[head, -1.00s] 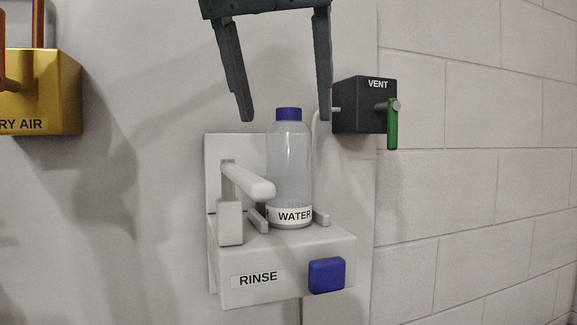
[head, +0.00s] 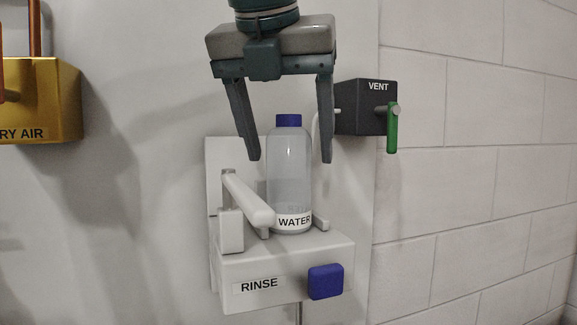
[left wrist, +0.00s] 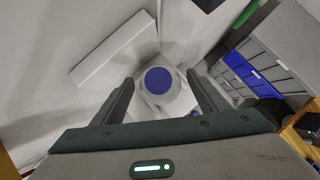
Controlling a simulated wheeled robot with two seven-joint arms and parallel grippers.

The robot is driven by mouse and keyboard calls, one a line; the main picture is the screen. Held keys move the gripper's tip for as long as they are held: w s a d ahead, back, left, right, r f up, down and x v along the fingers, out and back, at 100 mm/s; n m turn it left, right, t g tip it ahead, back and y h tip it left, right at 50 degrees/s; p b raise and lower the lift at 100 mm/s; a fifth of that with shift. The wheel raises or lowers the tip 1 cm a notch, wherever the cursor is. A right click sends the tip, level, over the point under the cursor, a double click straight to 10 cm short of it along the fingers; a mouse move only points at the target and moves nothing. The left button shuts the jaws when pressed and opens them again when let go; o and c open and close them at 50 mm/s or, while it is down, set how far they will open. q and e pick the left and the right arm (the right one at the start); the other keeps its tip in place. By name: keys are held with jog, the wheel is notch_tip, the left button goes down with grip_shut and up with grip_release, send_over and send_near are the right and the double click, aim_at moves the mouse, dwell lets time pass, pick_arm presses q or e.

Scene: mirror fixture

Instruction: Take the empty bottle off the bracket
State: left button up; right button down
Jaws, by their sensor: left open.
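The bottle (head: 289,170) is clear with a blue cap and a white band marked WATER. It stands upright on the white bracket (head: 330,250) marked RINSE, beside a white lever (head: 248,199). My left gripper (head: 289,161) is open and points down, with its fingers to either side of the bottle's upper part in the head view. In the left wrist view the blue cap (left wrist: 158,80) shows between and beyond the two fingers. I cannot tell whether a finger touches the bottle. My right gripper is not in view.
A dark VENT box (head: 362,107) with a green handle (head: 392,128) is close to the right of the gripper. A blue button (head: 326,281) is on the bracket's front. A yellow box (head: 40,100) marked RY AIR is at the left. The wall between is bare.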

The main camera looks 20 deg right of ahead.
pick_arm(q)
jog(key=shift+w+d+f, duration=0.15)
jog(key=shift+w+f, duration=0.05)
jog(key=shift+f, duration=0.15)
jog(key=shift+c, duration=0.4)
jog(key=c, duration=1.1)
jog(key=shift+o, duration=0.3)
jog(key=shift+r, duration=0.1)
